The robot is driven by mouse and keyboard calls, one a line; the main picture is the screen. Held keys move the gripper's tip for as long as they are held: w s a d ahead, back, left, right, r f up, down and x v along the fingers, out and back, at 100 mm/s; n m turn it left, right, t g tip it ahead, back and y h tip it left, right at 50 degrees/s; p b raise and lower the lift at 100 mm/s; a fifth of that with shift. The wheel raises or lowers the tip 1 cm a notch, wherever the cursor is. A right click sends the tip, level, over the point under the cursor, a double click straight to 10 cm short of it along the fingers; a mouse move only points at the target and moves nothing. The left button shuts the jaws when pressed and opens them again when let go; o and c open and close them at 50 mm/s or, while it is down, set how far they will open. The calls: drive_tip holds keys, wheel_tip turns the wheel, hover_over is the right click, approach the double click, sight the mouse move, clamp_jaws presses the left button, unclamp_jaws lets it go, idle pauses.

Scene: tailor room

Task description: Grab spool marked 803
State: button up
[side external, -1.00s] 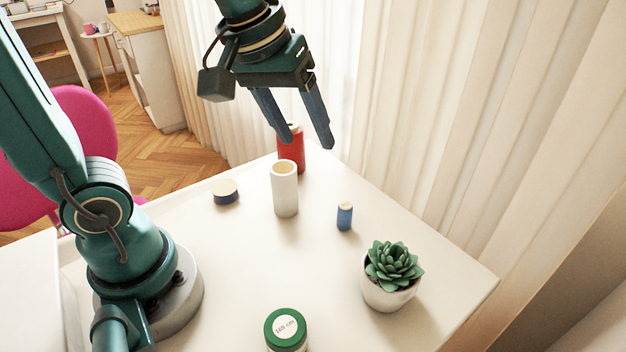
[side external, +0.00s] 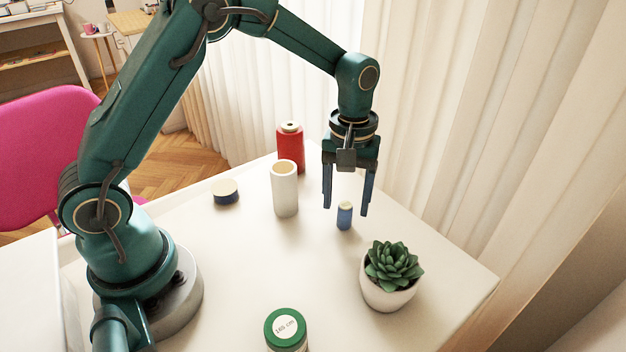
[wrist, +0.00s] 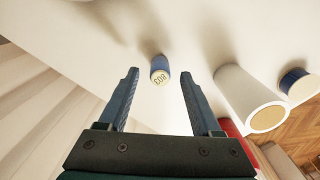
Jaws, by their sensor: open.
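A small blue spool (side external: 345,216) stands upright on the white table. In the wrist view the blue spool (wrist: 160,70) shows a pale top marked 803. My gripper (side external: 346,211) is open and empty, pointing down over the spool. In the wrist view the spool appears ahead of the gap between my fingertips (wrist: 158,74), nearly centred. In the side view the fingertips appear at about the height of the spool's top. I cannot tell whether the spool is between the fingers in depth.
A white cylinder (side external: 285,192), a red spool (side external: 290,147) and a low dark blue tin (side external: 225,192) stand left of the spool. A potted succulent (side external: 388,294) and a green-lidded container (side external: 286,329) stand nearer the camera. The white table (side external: 240,260) is clear at centre-left.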

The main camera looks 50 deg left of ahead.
drive_tip(key=shift+f, duration=1.05)
clamp_jaws()
